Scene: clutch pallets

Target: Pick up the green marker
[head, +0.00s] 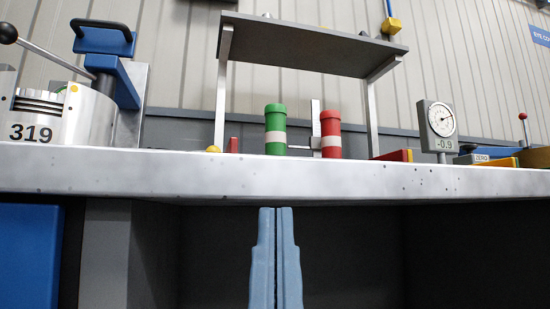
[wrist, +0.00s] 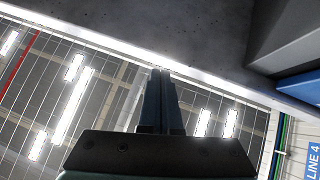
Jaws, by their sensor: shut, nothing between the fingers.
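The green marker (head: 275,131) is a short upright cylinder with a cap and a pale band, standing on the metal workbench (head: 180,172) in the head view. A similar red marker (head: 331,135) stands to its right. My gripper (head: 275,210) points up just below the bench's front edge, under the green marker. Its two fingers are together with nothing held. In the wrist view the fingers (wrist: 161,72) are also close together, near the bench's underside edge. The markers do not show in the wrist view.
A shelf (head: 310,45) on posts stands behind the markers. A machine marked 319 (head: 60,115) is at the left, a dial gauge (head: 440,120) at the right. The bench edge lies between my gripper and the markers. A blue cabinet (head: 28,255) is at lower left.

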